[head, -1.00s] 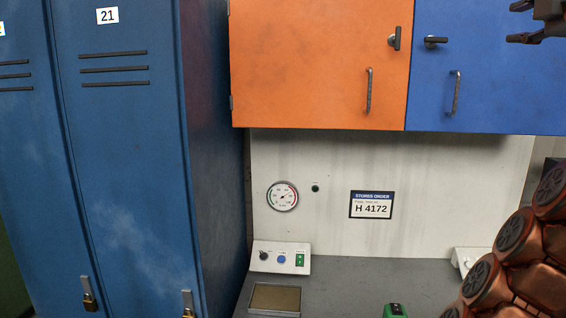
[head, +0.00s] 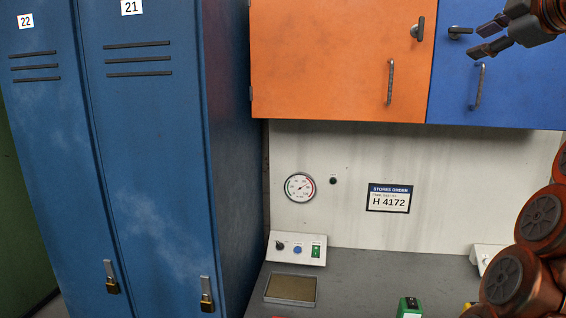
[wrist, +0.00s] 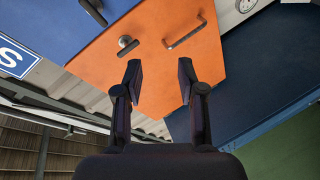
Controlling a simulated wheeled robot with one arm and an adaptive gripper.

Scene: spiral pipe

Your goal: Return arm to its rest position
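My gripper (head: 480,38) shows at the upper right of the head view, in front of the blue cabinet door. In the wrist view my gripper (wrist: 159,85) has its two fingers apart with nothing between them. It is open and empty. Beyond the fingers in the wrist view is the orange cabinet door (wrist: 150,60) with its handle and knob. My copper-coloured arm links fill the lower right of the head view and hide part of the bench.
Blue lockers (head: 150,200) with padlocks stand at the left. The orange cabinet (head: 330,60) and blue cabinet (head: 510,90) hang over a grey bench (head: 370,275). On the bench are a switch box (head: 297,249), a tray (head: 291,289) and a green device (head: 410,307).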

